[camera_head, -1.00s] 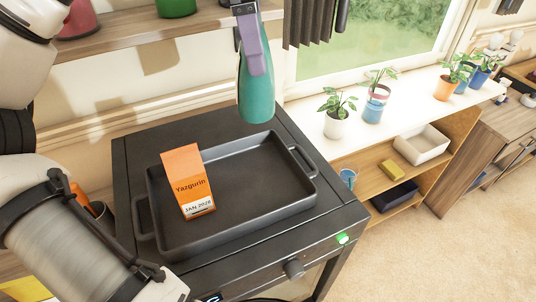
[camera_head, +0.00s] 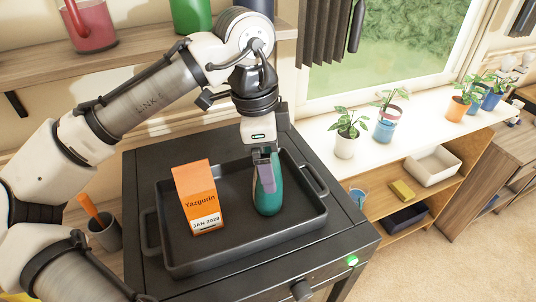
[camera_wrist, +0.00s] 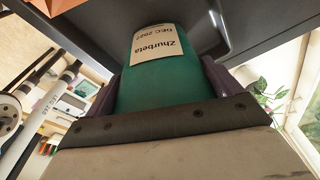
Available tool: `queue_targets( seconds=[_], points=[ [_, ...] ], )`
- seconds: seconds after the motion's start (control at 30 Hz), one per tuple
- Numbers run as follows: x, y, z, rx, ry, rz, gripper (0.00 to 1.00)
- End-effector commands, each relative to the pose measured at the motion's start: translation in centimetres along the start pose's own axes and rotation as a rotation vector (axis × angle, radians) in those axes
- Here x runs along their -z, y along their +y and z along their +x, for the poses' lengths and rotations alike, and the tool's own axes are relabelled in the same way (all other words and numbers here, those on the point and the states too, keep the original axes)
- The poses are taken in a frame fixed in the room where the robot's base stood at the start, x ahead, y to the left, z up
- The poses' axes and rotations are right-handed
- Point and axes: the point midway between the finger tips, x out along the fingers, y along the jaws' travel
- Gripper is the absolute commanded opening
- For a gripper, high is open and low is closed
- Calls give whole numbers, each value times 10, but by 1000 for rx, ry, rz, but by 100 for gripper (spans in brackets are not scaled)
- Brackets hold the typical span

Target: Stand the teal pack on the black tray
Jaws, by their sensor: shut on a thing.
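The teal pack (camera_head: 268,197) is upright in my gripper (camera_head: 265,176), over the right part of the black tray (camera_head: 236,190). Its lower end is at or just above the tray floor; I cannot tell if it touches. The gripper's purple fingers are shut on the pack's upper part. In the wrist view the teal pack (camera_wrist: 155,85) sits between both fingers, with a pale label reading "Zhurbeta". The dark tray surface (camera_wrist: 235,22) lies beyond it in that view.
An orange carton (camera_head: 198,197) stands on the tray left of the teal pack, with a gap between them. The tray has raised walls and end handles, on a black stand (camera_head: 140,190). A shelf (camera_head: 140,48) with pots is behind; a plant sill (camera_head: 325,150) is at right.

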Motion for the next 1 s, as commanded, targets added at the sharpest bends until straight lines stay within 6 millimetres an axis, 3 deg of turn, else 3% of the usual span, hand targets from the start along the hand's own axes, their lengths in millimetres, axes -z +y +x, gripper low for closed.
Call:
queue_targets(
  seconds=[0.43,0.47,0.5,0.83,1.0],
  points=[
    [-1,0,9,1,1,1,54],
    [-1,0,8,1,0,1,94],
    [-1,0,8,1,0,0,99],
    [-1,0,3,2,0,-1,100],
    [0,0,-22,4,3,2,100]
  ],
)
